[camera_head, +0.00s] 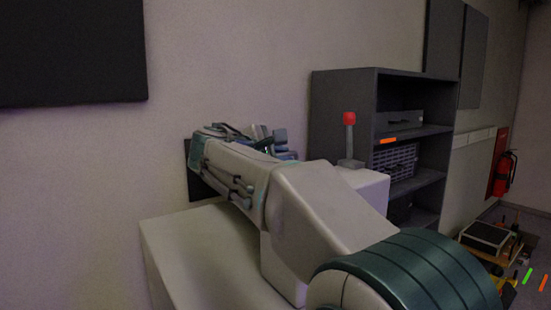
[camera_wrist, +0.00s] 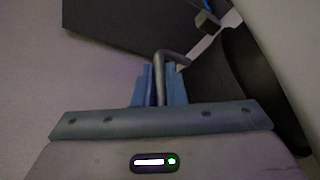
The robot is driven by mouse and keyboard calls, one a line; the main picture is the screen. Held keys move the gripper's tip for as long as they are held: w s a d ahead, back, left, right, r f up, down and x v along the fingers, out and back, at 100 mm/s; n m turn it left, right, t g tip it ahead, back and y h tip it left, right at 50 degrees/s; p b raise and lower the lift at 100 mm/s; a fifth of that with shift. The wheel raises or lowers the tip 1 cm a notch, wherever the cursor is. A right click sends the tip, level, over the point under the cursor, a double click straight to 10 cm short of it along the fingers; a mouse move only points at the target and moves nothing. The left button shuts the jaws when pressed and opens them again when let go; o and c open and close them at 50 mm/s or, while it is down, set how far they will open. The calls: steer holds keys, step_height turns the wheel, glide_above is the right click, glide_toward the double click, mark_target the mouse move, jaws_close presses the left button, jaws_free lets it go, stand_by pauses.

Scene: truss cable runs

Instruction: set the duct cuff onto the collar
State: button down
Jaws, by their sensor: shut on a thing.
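In the wrist view the two blue fingers of my gripper (camera_wrist: 160,88) are closed on a thin grey bent handle (camera_wrist: 172,55). The handle runs up between them and bends right toward a dark curved body (camera_wrist: 255,90), which looks like the duct cuff. Its right edge is rounded, and its lower part passes behind my gripper's body. In the head view my gripper (camera_head: 268,140) is close to the wall above a pale box, and my arm hides most of what it holds. I cannot make out the collar for certain in either view.
A pale box (camera_head: 185,255) stands below my arm. A red-topped post (camera_head: 349,135) rises from another pale block beside the dark shelf unit (camera_head: 340,95). A dark panel (camera_head: 70,50) hangs at upper left. A fire extinguisher (camera_head: 507,172) and a loaded cart (camera_head: 487,238) are far right.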

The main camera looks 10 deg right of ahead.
steer(key=shift+w+a, duration=0.1)
steer(key=c, duration=1.5)
jaws_free()
steer(key=b+v, duration=0.1)
steer(key=v, duration=1.2)
steer(key=shift+s+a+r, duration=0.1)
steer(key=shift+s+a, duration=0.15)
steer(key=shift+s, duration=0.05)
